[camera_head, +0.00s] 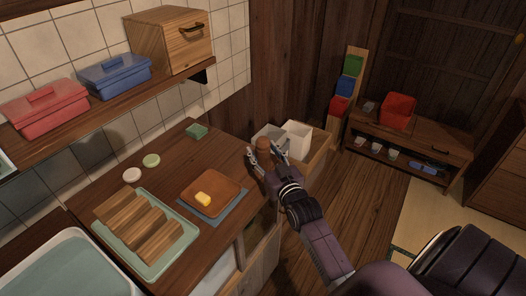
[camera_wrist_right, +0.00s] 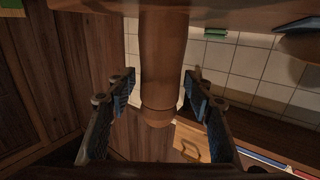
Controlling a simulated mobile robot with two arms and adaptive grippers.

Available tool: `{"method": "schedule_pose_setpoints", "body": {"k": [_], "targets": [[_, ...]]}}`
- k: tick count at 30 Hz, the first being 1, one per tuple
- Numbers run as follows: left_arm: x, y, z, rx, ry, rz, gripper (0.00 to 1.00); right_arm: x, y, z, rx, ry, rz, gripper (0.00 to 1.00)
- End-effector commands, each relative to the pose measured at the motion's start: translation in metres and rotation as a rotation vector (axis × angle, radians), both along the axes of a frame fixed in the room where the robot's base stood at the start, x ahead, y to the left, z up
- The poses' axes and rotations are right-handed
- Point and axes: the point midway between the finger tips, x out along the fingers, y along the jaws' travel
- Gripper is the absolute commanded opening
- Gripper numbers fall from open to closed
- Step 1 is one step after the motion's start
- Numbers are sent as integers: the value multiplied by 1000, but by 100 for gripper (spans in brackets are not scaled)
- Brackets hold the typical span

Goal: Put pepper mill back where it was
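The pepper mill is a brown wooden cylinder with a rounded end. In the head view its top (camera_head: 265,144) shows at the counter's right edge, between the fingers of my right gripper (camera_head: 267,156); its lower part is hidden. In the right wrist view the pepper mill (camera_wrist_right: 161,60) runs from the top edge down between the two blue-padded fingers of the same gripper (camera_wrist_right: 162,88). A narrow gap shows on each side of it, so the fingers are around it but look apart from it. I cannot tell what its foot rests on. My left gripper is not in view.
A white container (camera_head: 298,136) stands just beyond my right gripper. A wall shelf (camera_head: 155,92) hangs above.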

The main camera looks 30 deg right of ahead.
Motion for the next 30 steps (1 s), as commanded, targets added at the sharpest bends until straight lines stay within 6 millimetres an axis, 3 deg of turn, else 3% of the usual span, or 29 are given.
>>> {"method": "schedule_pose_setpoints", "body": {"k": [11,30], "targets": [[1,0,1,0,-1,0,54,-3,1,3,0,2,0,50],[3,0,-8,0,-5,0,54,-106,20,7,0,2,0,50]]}}
